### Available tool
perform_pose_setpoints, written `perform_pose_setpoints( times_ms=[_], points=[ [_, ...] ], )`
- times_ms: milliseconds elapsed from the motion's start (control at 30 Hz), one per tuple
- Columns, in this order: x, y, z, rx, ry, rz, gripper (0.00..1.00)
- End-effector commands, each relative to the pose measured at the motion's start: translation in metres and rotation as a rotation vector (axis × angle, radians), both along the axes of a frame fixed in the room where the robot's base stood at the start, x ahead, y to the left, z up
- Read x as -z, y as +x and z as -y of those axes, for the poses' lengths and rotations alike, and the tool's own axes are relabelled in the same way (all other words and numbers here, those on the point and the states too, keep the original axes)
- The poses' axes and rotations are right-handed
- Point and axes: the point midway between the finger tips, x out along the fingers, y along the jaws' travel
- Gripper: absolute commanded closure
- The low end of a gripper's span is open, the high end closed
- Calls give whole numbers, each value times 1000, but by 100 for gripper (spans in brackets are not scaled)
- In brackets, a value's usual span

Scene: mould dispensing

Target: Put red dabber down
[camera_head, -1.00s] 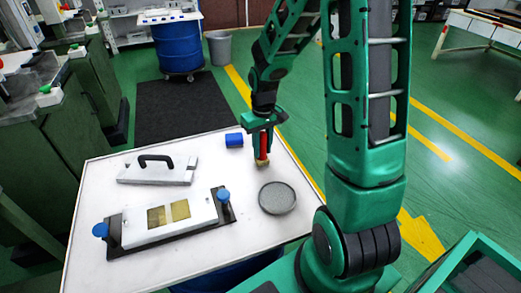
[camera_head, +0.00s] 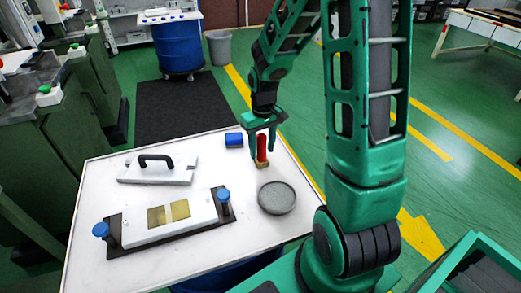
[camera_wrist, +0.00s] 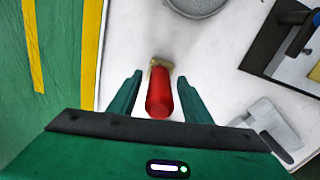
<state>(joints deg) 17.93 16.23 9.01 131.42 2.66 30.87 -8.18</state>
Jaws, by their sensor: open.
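The red dabber (camera_head: 262,148) stands upright on the white table, near its right edge, with its tan base (camera_head: 262,163) down on the surface. In the wrist view the dabber (camera_wrist: 159,95) shows between the two fingers, with a gap on each side. My gripper (camera_head: 263,157) is open around the dabber and does not appear to touch it. The gripper also shows in the wrist view (camera_wrist: 158,88).
A round grey dish (camera_head: 277,198) lies just in front of the dabber. A blue cylinder (camera_head: 233,140) lies left of it. A white plate with a black handle (camera_head: 158,170) and a mould with blue knobs (camera_head: 165,218) take up the table's left side.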

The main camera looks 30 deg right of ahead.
Motion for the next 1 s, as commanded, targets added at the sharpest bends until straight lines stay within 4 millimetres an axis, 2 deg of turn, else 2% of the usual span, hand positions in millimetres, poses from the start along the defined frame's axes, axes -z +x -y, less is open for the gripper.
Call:
perform_pose_setpoints(
  times_ms=[300,500,633,867,1000],
  points=[
    [-61,0,0,-1,-1,6,55],
    [-94,-1,0,0,-1,4,55],
    [-107,-1,0,-1,0,2,55],
    [-114,-3,0,2,-1,1,55],
    [-123,-22,8,40,-15,-1,55]
  ],
)
